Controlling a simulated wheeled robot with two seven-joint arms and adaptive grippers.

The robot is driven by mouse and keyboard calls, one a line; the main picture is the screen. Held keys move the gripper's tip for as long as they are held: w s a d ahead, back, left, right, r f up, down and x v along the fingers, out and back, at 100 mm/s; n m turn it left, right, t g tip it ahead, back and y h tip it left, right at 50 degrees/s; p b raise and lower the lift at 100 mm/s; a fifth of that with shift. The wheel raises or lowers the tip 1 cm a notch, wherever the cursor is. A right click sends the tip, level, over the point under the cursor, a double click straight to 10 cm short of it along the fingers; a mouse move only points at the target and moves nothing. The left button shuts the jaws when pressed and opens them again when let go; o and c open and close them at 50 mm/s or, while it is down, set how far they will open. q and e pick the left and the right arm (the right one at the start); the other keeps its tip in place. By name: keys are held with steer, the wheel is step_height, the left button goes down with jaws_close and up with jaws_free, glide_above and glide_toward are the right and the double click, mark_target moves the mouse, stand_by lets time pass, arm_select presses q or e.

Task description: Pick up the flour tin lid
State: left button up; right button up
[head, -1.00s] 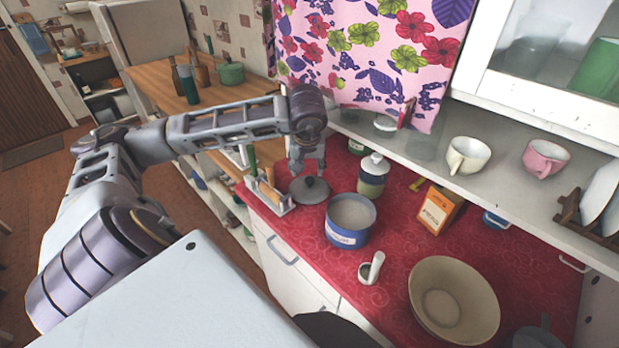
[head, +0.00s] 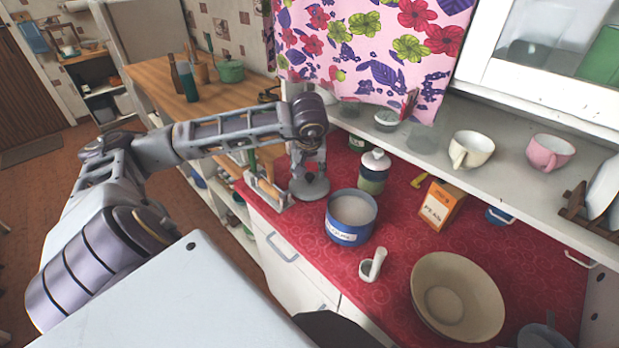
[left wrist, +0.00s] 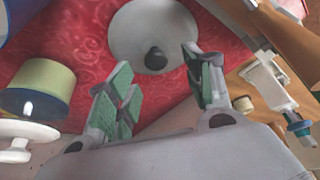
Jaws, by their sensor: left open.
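The flour tin lid (head: 313,189) is a round grey disc with a dark knob, lying flat on the red oilcloth. In the left wrist view the lid (left wrist: 135,30) and its knob (left wrist: 155,59) show just beyond the fingertips. My left gripper (head: 310,170) points down over the lid. In the left wrist view its green-padded fingers (left wrist: 160,80) are spread apart with nothing between them. The knob lies ahead of the gap. The blue flour tin (head: 349,232) stands open to the right, full of white flour. My right gripper is not seen.
A green and cream jar (head: 373,172) stands right of the lid. A shelf overhangs the back.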

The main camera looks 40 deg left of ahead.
mark_target(309, 176)
arm_select(q)
steer(key=x, duration=0.2)
steer(key=b+x, duration=0.1)
steer(key=shift+s+d, duration=0.1)
steer(key=shift+d, duration=0.2)
steer(key=shift+a+f, duration=0.15)
steer(key=shift+f, duration=0.3)
steer(key=shift+c, duration=0.9)
steer(key=c, duration=0.9)
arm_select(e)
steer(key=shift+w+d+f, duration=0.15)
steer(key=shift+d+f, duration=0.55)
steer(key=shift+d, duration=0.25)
